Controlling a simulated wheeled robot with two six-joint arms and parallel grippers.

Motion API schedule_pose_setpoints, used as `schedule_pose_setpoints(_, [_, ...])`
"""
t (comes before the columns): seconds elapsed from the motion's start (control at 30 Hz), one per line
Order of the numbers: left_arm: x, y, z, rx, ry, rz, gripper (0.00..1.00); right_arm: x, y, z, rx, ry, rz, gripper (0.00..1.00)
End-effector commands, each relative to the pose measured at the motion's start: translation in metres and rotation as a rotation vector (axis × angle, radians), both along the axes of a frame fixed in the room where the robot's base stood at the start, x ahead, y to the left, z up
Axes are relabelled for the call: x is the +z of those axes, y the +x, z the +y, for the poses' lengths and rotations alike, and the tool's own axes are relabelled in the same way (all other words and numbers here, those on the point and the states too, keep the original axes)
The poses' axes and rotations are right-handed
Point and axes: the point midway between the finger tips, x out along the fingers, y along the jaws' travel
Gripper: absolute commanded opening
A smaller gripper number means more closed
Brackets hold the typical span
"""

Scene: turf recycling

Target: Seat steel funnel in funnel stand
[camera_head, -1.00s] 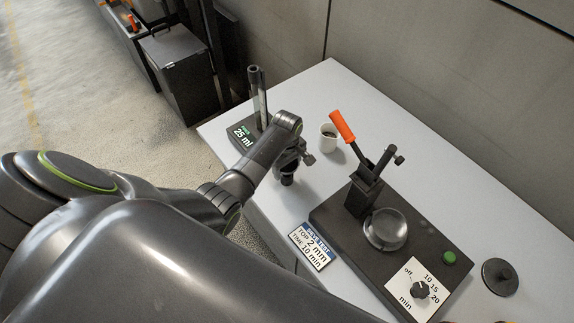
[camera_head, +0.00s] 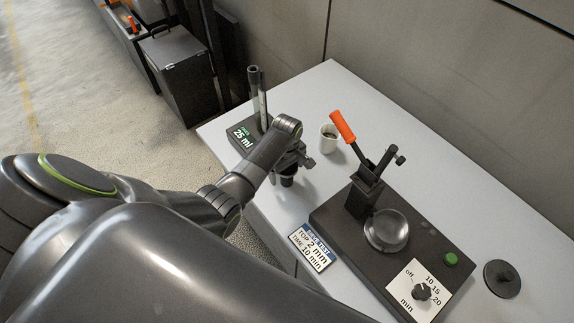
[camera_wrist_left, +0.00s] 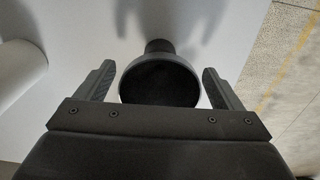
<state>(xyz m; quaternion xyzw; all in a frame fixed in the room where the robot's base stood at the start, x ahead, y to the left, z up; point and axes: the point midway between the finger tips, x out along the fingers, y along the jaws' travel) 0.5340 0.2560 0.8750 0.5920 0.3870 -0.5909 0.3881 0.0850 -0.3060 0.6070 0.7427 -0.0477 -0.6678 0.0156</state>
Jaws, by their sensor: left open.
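My left gripper (camera_head: 287,172) is over the left front part of the table, pointing down. In the left wrist view it (camera_wrist_left: 160,88) is open, its fingers on either side of a dark round piece (camera_wrist_left: 160,84) with a narrower part behind it, apart from both fingers. This piece also shows under the gripper in the head view (camera_head: 287,181). It may be the steel funnel, but I cannot tell for sure. A dark upright post (camera_head: 255,90) rises from a base (camera_head: 240,138) labelled 25 ml; I cannot tell whether it is the funnel stand. My right gripper is not in view.
A white cup (camera_head: 328,138) stands right of the gripper. A dark press base (camera_head: 335,212) carries an orange-handled lever (camera_head: 342,126), a metal dish (camera_head: 386,231) and a dial (camera_head: 421,291). A label card (camera_head: 313,247) and a dark round lid (camera_head: 502,279) lie nearby. The table's back right is clear.

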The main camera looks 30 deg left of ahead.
Motion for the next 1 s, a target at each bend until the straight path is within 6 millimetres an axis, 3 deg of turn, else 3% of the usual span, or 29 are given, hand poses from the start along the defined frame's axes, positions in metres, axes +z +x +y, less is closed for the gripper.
schedule_pose_setpoints(0.27, [0.024,0.001,0.0,0.0,0.001,-0.004,0.89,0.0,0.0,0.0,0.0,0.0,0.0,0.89])
schedule_pose_setpoints(0.57, [0.082,0.001,0.0,0.0,0.0,-0.007,0.89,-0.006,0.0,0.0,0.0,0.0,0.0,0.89])
schedule_pose_setpoints(0.83, [0.145,0.001,0.0,-0.002,0.001,-0.007,0.89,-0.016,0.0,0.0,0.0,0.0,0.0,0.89])
schedule_pose_setpoints(1.0, [0.167,-0.001,0.0,0.0,0.0,0.0,0.89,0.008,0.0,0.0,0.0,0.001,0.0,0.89])
